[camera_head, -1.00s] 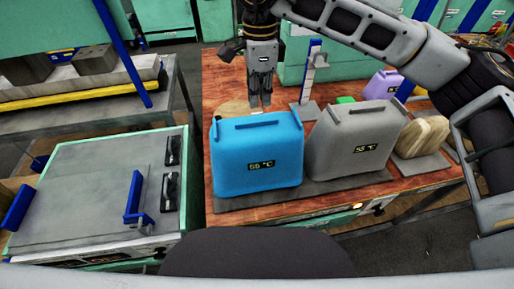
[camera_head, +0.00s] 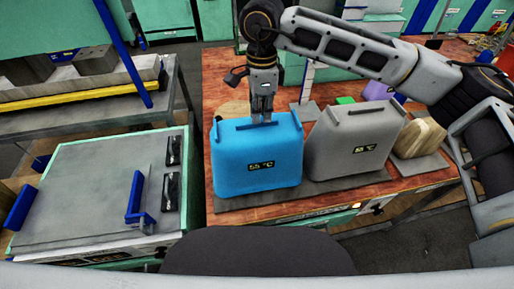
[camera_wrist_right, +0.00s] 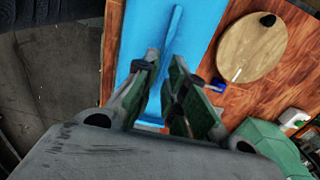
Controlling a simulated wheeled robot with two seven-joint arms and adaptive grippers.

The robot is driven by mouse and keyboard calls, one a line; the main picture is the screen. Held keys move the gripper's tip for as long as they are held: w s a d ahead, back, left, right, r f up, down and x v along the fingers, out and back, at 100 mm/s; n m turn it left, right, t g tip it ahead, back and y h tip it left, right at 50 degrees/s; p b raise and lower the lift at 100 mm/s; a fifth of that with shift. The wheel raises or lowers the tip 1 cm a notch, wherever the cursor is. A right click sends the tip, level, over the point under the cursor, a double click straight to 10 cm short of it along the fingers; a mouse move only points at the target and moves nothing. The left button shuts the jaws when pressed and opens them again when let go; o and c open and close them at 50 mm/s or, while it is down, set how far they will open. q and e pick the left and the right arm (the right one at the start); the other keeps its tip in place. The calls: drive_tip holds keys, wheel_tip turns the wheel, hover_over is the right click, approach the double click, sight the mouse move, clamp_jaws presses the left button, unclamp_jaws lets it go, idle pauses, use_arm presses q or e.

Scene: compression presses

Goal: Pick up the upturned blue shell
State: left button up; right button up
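The blue shell (camera_head: 230,170) stands upright on a grey mat on the wooden table, a "55 °C" label on its front and a long ridge handle (camera_head: 234,126) on top. My right gripper (camera_head: 262,117) points down at this handle, right of its middle. In the right wrist view, the blue shell (camera_wrist_right: 140,30) lies beyond the fingers, and the right gripper (camera_wrist_right: 163,68) is open, with the handle in line with the gap. I cannot tell whether the fingers touch it. My left gripper is not in view.
A grey shell (camera_head: 345,150) stands close on the right. Behind are a round wooden board (camera_wrist_right: 251,46), a purple object (camera_head: 378,90) and a small green block (camera_head: 345,100). A grey-topped press (camera_head: 85,190) stands at the left, apart from the table.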

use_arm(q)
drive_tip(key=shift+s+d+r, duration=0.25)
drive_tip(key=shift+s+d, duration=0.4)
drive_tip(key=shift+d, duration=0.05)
use_arm(e)
drive_tip(key=shift+d+f, duration=0.1)
drive_tip(key=shift+f, duration=1.3)
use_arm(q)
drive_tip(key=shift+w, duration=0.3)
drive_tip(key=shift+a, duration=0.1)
use_arm(e)
clamp_jaws()
drive_tip(key=shift+r, duration=0.15)
wheel_tip(320, 180, up, 8)
drive_tip(key=shift+r+b, duration=0.25)
drive_tip(key=shift+b, duration=0.2)
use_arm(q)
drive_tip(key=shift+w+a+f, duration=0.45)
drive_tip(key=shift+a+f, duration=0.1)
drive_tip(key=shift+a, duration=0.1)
use_arm(e)
drive_tip(key=shift+r, duration=0.7)
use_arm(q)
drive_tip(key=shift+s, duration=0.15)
use_arm(e)
drive_tip(key=shift+f, duration=0.1)
